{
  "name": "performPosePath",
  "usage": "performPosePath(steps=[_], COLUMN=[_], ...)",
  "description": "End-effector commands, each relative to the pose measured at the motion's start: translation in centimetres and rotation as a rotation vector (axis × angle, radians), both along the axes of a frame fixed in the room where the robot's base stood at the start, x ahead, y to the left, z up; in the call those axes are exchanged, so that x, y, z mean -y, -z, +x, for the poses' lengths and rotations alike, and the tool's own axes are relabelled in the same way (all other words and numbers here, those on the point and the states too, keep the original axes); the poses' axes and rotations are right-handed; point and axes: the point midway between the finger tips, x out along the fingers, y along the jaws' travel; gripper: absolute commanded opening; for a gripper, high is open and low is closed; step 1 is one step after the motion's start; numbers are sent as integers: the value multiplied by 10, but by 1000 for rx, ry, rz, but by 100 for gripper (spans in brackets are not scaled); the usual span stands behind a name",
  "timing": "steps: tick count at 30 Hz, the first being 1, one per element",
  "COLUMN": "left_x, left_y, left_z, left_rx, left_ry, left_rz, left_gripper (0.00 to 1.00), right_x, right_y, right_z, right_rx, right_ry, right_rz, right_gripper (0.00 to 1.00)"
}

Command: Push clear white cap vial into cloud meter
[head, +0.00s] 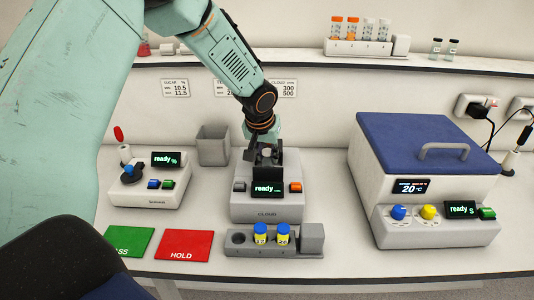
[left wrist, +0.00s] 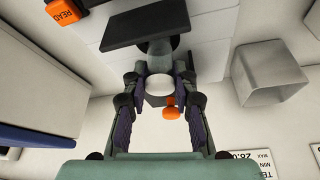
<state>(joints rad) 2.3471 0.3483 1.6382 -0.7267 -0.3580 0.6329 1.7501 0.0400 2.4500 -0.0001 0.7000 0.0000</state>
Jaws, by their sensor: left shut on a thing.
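My left gripper (head: 268,152) points down over the cloud meter (head: 252,209), behind its small "ready" display. In the left wrist view its fingers (left wrist: 158,100) are closed around a round white piece (left wrist: 158,84), which looks like the white cap of the vial. A small orange piece (left wrist: 170,108) shows beside the cap. My right gripper is not in view.
A grey rack (head: 275,252) with two yellow-labelled, blue-capped vials stands in front of the meter. Another "ready" device (head: 145,192) is left and a blue-lidded bath (head: 425,140) right. A grey bin (head: 213,146) stands behind. Green (head: 130,241) and red HOLD (head: 184,245) mats lie front left.

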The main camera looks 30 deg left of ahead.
Motion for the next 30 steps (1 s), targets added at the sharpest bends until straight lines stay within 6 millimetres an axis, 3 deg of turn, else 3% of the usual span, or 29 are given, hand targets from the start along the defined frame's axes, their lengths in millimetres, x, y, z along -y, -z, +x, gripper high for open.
performPosePath(steps=[30], left_x=[0], left_y=[17], left_z=[-1], left_rx=[-2], left_ry=[0], left_rz=[-1], left_gripper=[0], right_x=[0], right_y=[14], right_z=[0], right_rx=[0], right_ry=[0], right_rz=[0], right_gripper=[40])
